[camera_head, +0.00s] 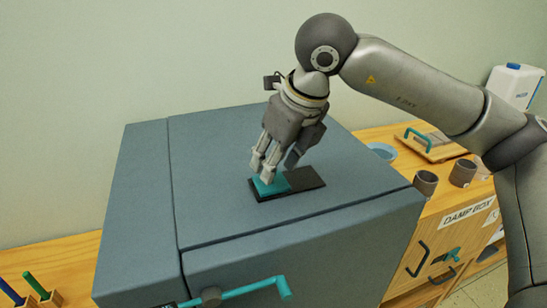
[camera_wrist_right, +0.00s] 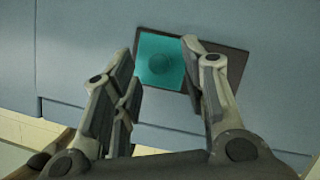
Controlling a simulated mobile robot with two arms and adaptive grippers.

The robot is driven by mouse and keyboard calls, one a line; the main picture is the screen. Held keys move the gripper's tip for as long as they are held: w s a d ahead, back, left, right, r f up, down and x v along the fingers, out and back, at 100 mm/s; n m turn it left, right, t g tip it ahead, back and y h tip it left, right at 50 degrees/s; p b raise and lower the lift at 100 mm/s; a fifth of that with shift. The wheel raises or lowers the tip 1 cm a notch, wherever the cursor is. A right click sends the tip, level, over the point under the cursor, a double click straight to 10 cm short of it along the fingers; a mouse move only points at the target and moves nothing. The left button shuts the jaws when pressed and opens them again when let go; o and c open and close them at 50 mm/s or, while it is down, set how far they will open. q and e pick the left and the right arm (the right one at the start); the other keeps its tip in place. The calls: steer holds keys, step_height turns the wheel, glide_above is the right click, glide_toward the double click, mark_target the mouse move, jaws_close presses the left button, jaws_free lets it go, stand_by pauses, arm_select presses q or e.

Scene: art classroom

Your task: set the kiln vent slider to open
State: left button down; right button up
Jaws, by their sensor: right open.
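The kiln (camera_head: 270,225) is a large blue-grey box with a flat top. On its top lies a dark vent plate (camera_head: 310,178) with a teal slider (camera_head: 270,188) at its left end; the plate's right part is bare and dark. My right gripper (camera_head: 278,169) is open, pointing down over the slider. My left gripper is not in view.
A teal handle bar (camera_head: 245,290) crosses the kiln's front. On the wooden bench to the right are grey cups (camera_head: 426,182), a teal-handled board (camera_head: 432,146) and a white jug (camera_head: 513,86). A damp box (camera_head: 440,250) is below. The kiln top around the plate is clear.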

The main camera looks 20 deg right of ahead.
steer(key=shift+w+a+f, duration=0.1)
steer(key=shift+w+f, duration=0.05)
steer(key=shift+f, duration=0.5)
jaws_close()
